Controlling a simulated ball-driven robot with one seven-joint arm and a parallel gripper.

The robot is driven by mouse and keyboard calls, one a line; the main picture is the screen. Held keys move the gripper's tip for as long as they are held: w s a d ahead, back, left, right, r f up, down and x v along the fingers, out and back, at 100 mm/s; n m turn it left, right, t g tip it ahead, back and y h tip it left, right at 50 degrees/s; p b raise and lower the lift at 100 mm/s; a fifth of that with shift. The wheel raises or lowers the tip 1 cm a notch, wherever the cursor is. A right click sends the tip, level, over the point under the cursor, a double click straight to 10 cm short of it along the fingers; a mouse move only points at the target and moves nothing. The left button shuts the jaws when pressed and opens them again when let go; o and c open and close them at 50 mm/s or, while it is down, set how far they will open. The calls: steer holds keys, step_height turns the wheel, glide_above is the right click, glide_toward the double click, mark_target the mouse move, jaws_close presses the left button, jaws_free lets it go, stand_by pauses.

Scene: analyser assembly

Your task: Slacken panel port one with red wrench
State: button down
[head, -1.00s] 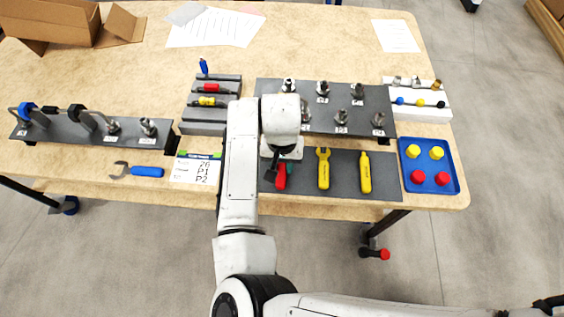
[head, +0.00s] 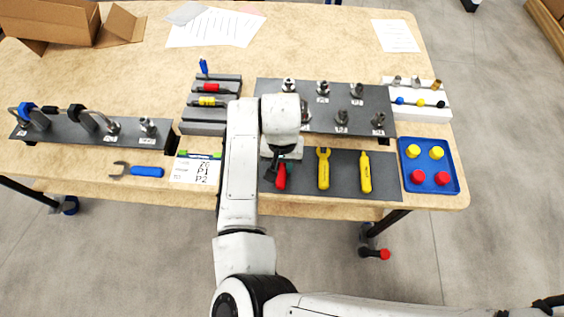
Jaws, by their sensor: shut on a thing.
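The red wrench (head: 281,180) lies at the left end of the dark tool mat (head: 343,185), upper part hidden by my gripper. My gripper (head: 275,174) is low over the mat and shut on the red wrench. The port panel (head: 377,97) is a dark plate behind the mat with several metal fittings in two rows. The back-left fitting (head: 288,86) shows just beyond my arm, its label hidden, so I cannot confirm which port it is. The fitting to its right (head: 323,88) seems labelled P2.
Two yellow tools, an open-ended wrench (head: 323,168) and a slimmer one (head: 365,173), lie right of the red wrench. A blue tray (head: 408,183) holds red and yellow caps. A card (head: 196,170) and blue wrench (head: 146,171) lie left.

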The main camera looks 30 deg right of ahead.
stand_by(0.4)
steer(key=r+p, duration=0.4)
steer(key=s+a+r+p, duration=0.1)
steer(key=r+p, duration=0.1)
steer(key=shift+s+r+p, duration=0.1)
steer(key=shift+p, duration=0.25)
steer(key=shift+d+f, duration=0.1)
steer(key=shift+f, duration=0.1)
